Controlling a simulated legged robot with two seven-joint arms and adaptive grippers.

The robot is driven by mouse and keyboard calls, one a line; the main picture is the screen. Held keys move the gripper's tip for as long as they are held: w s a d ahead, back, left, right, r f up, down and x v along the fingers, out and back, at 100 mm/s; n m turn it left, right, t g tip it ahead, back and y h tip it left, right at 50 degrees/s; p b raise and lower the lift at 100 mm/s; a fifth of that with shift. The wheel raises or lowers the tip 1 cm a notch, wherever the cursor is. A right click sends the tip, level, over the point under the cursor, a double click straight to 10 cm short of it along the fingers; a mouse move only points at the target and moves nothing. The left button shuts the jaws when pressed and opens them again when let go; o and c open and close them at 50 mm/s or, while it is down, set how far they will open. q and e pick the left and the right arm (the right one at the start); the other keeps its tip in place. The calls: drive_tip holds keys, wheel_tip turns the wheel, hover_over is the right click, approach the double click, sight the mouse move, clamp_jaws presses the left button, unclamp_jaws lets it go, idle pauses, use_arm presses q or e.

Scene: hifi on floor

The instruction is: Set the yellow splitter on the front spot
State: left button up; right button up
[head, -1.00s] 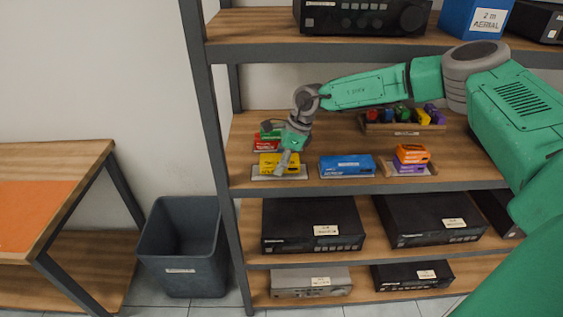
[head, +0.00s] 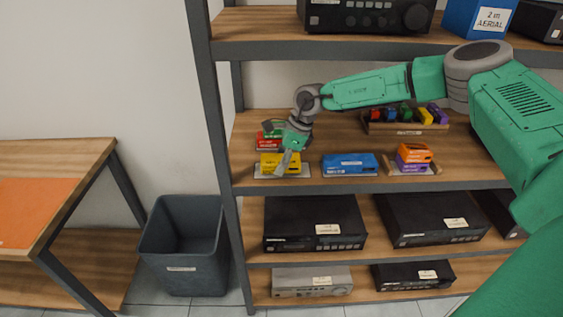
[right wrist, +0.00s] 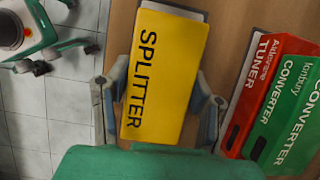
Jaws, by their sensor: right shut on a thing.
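The yellow splitter (head: 281,163) sits at the front left of the middle shelf, on a pale flat spot (head: 262,176) whose edge shows around it. In the right wrist view the splitter (right wrist: 165,75) lies between the two fingers, lettering readable. My right gripper (head: 287,160) is shut on the splitter from above. The gripper (right wrist: 158,100) touches or nearly touches both its sides in the wrist view. Part of the splitter is hidden by the fingers in the head view. My left gripper is not in view.
A red tuner (head: 268,141) and green converter (head: 274,126) lie just behind. A blue box (head: 349,164) and an orange box on a purple one (head: 414,153) stand to the right. A rack of coloured plugs (head: 405,118) is behind. A grey bin (head: 184,245) stands left of the shelf.

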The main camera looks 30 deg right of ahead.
sight(292, 158)
drive_tip(key=shift+a+f, duration=0.1)
drive_tip(key=shift+f, duration=0.1)
drive_tip(key=shift+d+f, duration=0.15)
drive_tip(key=shift+d, duration=0.2)
drive_tip(key=o, duration=1.4)
drive_tip(key=shift+a, duration=0.25)
drive_tip(key=shift+r, duration=0.5)
drive_tip(key=d+r, duration=0.1)
drive_tip(key=s+d+r, duration=0.1)
drive_tip(key=d+r, duration=0.1)
drive_tip(key=shift+s+r, duration=0.25)
drive_tip(key=shift+r, duration=0.1)
drive_tip(key=s+d, duration=0.2)
drive_tip(key=d, duration=0.1)
drive_tip(key=s+d, duration=0.1)
drive_tip(key=d, duration=0.2)
drive_tip(key=s+d, duration=0.2)
drive_tip(key=d, duration=0.1)
drive_tip(key=shift+s, duration=0.3)
